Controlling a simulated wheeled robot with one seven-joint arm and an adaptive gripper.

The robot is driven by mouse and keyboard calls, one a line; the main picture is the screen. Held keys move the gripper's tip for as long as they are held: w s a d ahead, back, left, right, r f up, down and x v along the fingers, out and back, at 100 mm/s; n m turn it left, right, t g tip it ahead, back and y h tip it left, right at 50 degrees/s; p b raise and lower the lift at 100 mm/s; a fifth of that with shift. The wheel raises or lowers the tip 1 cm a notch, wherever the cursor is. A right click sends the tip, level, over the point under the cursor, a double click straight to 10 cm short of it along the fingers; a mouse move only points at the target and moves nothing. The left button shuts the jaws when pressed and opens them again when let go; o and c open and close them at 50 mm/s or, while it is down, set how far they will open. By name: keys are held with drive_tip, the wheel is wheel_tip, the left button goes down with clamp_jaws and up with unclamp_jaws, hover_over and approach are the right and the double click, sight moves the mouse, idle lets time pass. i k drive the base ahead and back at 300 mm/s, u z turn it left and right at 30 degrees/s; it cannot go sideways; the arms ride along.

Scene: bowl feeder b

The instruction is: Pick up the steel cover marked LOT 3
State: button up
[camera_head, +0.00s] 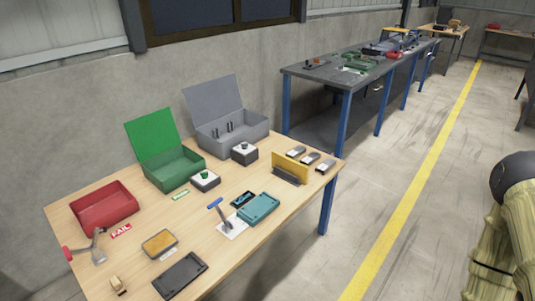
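Several small grey-and-dark pieces stand in a short row at the right end of the wooden table. I take them for the steel covers: a left one (296,152), a middle one (311,158) and a right one (325,165). They are too small for me to read any lot mark, so I cannot tell which is LOT 3. A yellow upright plate (290,166) stands just in front and to the left of them. My gripper is not in view. Part of what seems to be my arm shows at the right edge, apart from the table.
The wooden table (75,239) also holds a red tray (104,206), an open green box (172,170), an open grey box (232,135), a teal tray (258,208) and a dark tray (180,276). A dark workbench (310,76) stands behind. The floor (365,205) at right is clear.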

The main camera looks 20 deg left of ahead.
sight(327, 165)
drive_tip(key=u, duration=0.55)
drive_tip(key=i, duration=1.15)
drive_tip(key=z, duration=0.1)
